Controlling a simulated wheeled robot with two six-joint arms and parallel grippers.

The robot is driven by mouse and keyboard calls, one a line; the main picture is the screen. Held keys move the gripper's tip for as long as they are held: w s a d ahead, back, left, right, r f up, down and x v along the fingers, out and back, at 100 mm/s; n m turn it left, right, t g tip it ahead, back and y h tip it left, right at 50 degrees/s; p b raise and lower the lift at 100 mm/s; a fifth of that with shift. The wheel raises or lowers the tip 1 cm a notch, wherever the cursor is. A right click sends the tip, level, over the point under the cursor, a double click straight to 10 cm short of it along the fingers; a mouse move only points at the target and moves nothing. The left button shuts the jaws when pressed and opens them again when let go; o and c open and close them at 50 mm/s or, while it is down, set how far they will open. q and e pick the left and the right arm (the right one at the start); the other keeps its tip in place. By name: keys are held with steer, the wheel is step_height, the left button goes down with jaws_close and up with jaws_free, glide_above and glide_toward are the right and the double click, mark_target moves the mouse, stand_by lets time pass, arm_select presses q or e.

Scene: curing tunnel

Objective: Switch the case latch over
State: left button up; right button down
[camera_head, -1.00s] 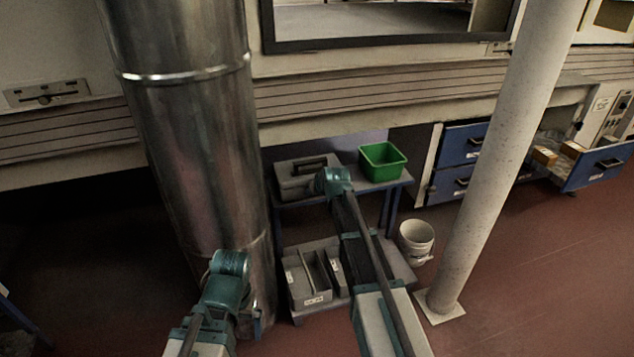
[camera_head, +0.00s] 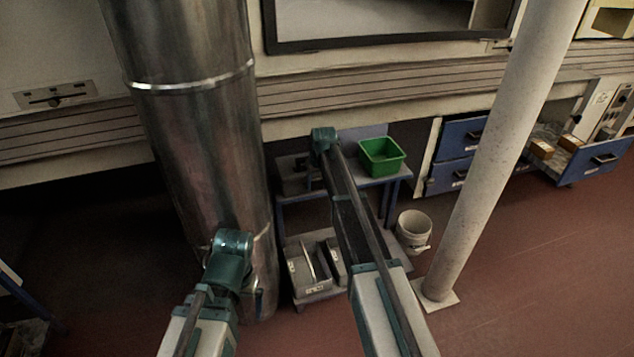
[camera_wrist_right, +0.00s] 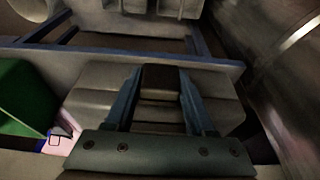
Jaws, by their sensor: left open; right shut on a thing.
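The grey case (camera_wrist_right: 95,92) lies on the cart's top shelf, left of the green bin in the head view. There, my right arm hides much of it. In the right wrist view, my right gripper (camera_wrist_right: 160,76) has its two fingers on either side of a dark block (camera_wrist_right: 160,80) at the case and is shut on it. I cannot tell whether this block is the latch or the handle, nor which way the latch is set. My left gripper (camera_head: 255,298) hangs low in front of the metal column, away from the case, open; its fingers are mostly hidden.
The green bin (camera_head: 381,157) stands close to the case on the blue-framed cart (camera_head: 402,180). Grey trays (camera_head: 303,277) fill the lower shelf. The shiny metal column (camera_head: 195,150) stands close at left. A white bucket (camera_head: 413,230) and a pale post (camera_head: 478,170) stand at right.

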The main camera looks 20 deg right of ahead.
stand_by(0.3)
steer(key=shift+c, duration=1.2)
jaws_free()
steer(key=shift+r, duration=0.15)
steer(key=p+v, duration=1.3)
steer(key=shift+r, duration=0.25)
steer(key=shift+f, duration=0.15)
steer(key=b+x, duration=1.2)
steer(key=x, duration=0.1)
steer(key=shift+f+b, duration=0.1)
steer(key=shift+b, duration=0.25)
